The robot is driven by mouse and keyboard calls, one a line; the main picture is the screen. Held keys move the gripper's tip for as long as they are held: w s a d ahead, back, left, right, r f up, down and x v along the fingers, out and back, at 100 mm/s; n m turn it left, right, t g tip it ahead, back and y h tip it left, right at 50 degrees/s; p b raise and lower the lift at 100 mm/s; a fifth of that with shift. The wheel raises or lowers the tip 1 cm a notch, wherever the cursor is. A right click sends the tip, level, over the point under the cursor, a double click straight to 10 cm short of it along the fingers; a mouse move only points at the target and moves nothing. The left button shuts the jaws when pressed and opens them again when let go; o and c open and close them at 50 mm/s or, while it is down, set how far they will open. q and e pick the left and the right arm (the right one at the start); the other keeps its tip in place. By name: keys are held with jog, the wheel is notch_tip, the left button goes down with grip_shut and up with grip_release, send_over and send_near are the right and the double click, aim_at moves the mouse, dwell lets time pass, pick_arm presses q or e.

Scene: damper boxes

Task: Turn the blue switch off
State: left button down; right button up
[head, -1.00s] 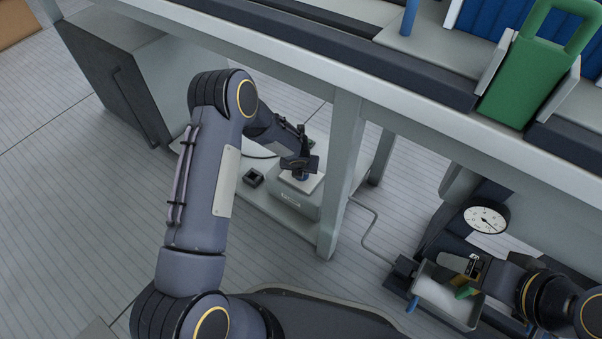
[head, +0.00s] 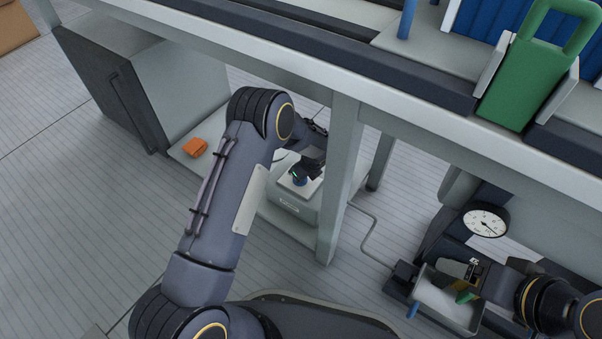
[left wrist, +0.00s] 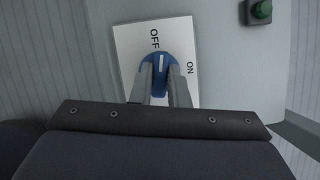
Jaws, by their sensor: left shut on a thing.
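The blue switch (left wrist: 158,72) is a round knob on a white plate (left wrist: 128,50) marked OFF and ON. Its white line points up the picture, close to the OFF label, while ON is to the right. My left gripper (left wrist: 164,92) is shut on the knob, one finger on each side. In the head view the blue switch (head: 299,181) shows on top of a grey box (head: 292,204) under the table, partly hidden by my left gripper (head: 303,173). My right gripper (head: 472,276) is over a tray at lower right; its finger gap is unclear.
A table leg (head: 337,190) stands just right of the grey box. An orange block (head: 195,147) lies on the low shelf. A round gauge (head: 486,221) and a metal tray (head: 447,306) are at the right.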

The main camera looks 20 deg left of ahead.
pick_arm(q)
jog(key=shift+n+g, duration=0.4)
jog(key=shift+n, duration=0.7)
jog(key=c, duration=1.4)
grip_release()
